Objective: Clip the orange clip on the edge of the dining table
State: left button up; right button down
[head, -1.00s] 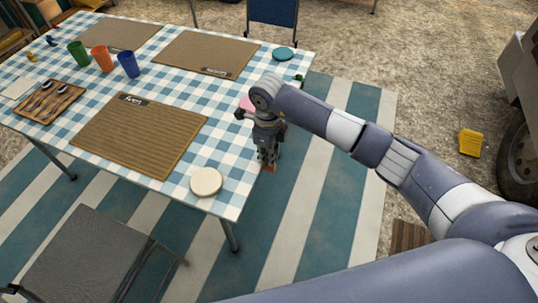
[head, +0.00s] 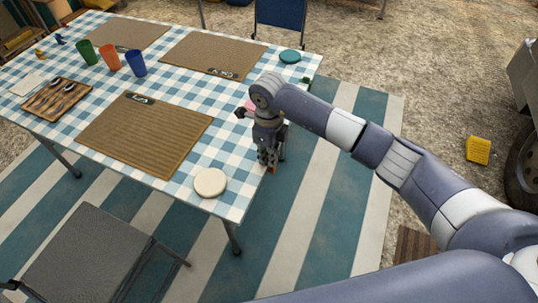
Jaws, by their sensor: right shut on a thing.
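The dining table (head: 165,178) has a blue and white checked cloth and fills the left and middle of the head view. My right gripper (head: 269,165) points down at the table's right edge, near the front right corner. It is shut on the orange clip (head: 271,170), of which only a small orange-red bit shows between and below the fingers. Whether the clip touches the table edge cannot be told, as the fingers hide most of it. My left gripper is not in view.
A cream round lid (head: 210,182) lies near the front right corner, close to my right gripper. A pink object (head: 249,105) is partly hidden behind my wrist. Woven placemats (head: 145,135), cups (head: 136,63) and a wooden tray (head: 57,99) occupy the table. A grey chair (head: 85,255) stands in front.

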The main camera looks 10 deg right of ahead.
jog(key=shift+w+a, duration=0.1)
jog(key=shift+a, duration=0.05)
jog(key=shift+w+a+b, duration=0.3)
jog(key=shift+a+b, duration=0.1)
jog(key=shift+b, duration=0.1)
jog(key=c, duration=1.7)
grip_release()
